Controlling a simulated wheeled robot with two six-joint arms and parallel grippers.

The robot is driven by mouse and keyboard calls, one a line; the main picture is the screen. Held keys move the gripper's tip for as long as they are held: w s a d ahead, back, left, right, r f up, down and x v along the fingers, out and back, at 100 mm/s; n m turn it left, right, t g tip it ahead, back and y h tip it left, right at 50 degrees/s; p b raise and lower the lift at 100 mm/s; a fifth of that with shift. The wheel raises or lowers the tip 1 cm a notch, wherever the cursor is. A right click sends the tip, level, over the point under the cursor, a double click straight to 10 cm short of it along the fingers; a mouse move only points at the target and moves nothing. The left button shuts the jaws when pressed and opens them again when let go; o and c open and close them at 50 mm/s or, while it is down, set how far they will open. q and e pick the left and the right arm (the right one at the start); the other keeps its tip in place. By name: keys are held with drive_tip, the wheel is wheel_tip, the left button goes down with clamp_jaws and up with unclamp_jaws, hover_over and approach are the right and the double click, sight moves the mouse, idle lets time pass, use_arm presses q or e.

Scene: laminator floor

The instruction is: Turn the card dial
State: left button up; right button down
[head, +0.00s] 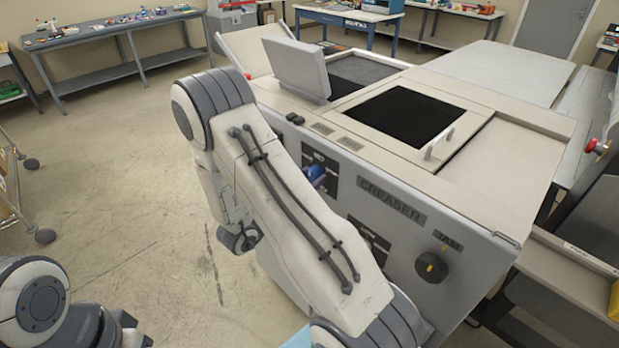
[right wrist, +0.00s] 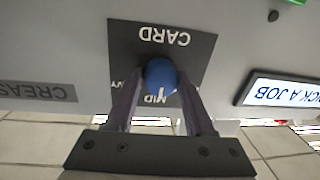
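The card dial is a round blue knob (right wrist: 161,74) on a dark plate marked CARD (right wrist: 182,42), which appears upside down in the right wrist view. The word MID shows just below the knob. In the head view the blue knob (head: 316,173) is on the grey front panel of the creaser. My right gripper (right wrist: 160,80) has one finger on each side of the knob, with what looks like a narrow gap to it. In the head view my right arm hides most of this gripper. My left gripper is not clearly visible; only part of that arm shows at lower left.
The creaser (head: 405,205) carries a black JAM knob (head: 431,267) on the right and another dark plate (head: 375,240) lower down. A lit PICK A JOB screen (right wrist: 285,92) is beside the dial in the right wrist view. Open floor (head: 130,180) lies to the left.

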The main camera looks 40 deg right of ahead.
drive_tip(key=shift+a+r+n+p, duration=0.1)
drive_tip(key=shift+r+n+p, duration=0.05)
drive_tip(key=shift+n+p, duration=0.95)
drive_tip(key=n+p, duration=0.3)
drive_tip(key=n, duration=0.1)
drive_tip(key=shift+r+y, duration=0.1)
drive_tip(key=shift+y, duration=0.2)
drive_tip(key=n+p, duration=0.2)
drive_tip(key=n, duration=0.1)
drive_tip(key=shift+w+g+p, duration=0.1)
drive_tip(key=shift+g+p, duration=0.25)
drive_tip(key=shift+g, duration=0.05)
drive_tip(key=shift+n+p, duration=0.55)
drive_tip(key=shift+n, duration=0.55)
drive_tip(key=shift+c, duration=1.3)
unclamp_jaws()
drive_tip(key=shift+w+a, duration=0.1)
